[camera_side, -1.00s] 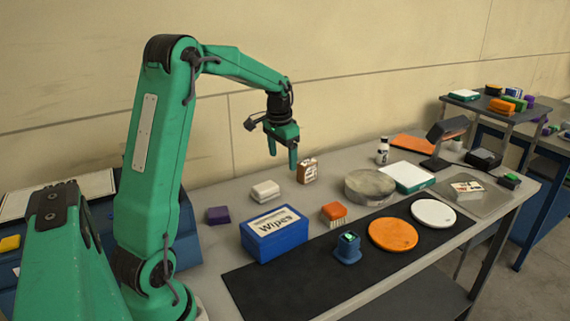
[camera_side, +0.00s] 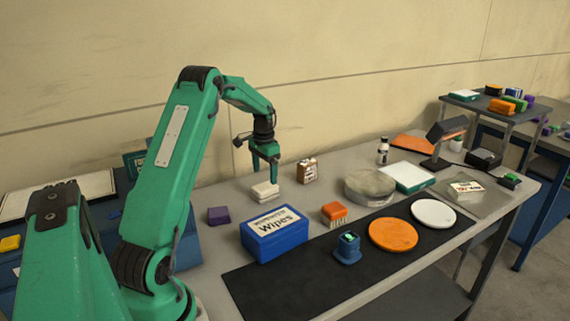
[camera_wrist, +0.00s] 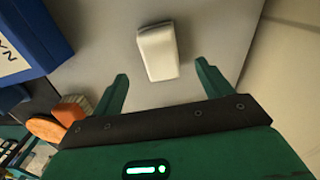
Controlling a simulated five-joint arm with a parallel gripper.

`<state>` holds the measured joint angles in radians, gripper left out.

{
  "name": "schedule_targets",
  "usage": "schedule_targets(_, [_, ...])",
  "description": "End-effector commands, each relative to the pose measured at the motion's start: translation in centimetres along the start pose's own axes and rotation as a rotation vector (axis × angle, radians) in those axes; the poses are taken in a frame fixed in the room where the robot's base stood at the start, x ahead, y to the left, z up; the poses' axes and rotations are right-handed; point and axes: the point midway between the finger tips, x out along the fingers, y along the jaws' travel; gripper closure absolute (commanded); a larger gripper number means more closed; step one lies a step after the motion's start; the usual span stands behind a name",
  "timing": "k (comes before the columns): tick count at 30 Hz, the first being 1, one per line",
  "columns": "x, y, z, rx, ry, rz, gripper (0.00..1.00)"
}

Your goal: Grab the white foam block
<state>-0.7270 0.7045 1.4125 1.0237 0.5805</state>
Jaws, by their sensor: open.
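The white foam block (camera_side: 265,191) lies on the grey table behind the blue wipes box, near the wall side. My gripper (camera_side: 265,177) is just above it in the side view, with its fingers pointing down, open and empty. In the wrist view the foam block (camera_wrist: 158,52) lies ahead of the gap between the two green fingertips of my gripper (camera_wrist: 161,72). It is roughly centred between them and fully visible. The fingers do not hold it.
The blue wipes box (camera_side: 274,233) stands in front of the block. A purple block (camera_side: 218,215) lies to its left and a small brown-and-white container (camera_side: 307,170) stands to its right. An orange brush (camera_side: 334,213) sits beside the wipes box. Bare table surrounds the block.

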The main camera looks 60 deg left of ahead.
Motion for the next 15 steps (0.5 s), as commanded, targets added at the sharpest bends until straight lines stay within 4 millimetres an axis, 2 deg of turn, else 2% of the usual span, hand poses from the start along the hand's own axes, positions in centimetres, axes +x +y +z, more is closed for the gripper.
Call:
schedule_targets(5, [1.4, 0.1, 0.0, 0.000, -0.002, 0.001, 0.22])
schedule_targets(15, [2.2, 0.1, 0.0, 0.000, -0.002, 0.001, 0.22])
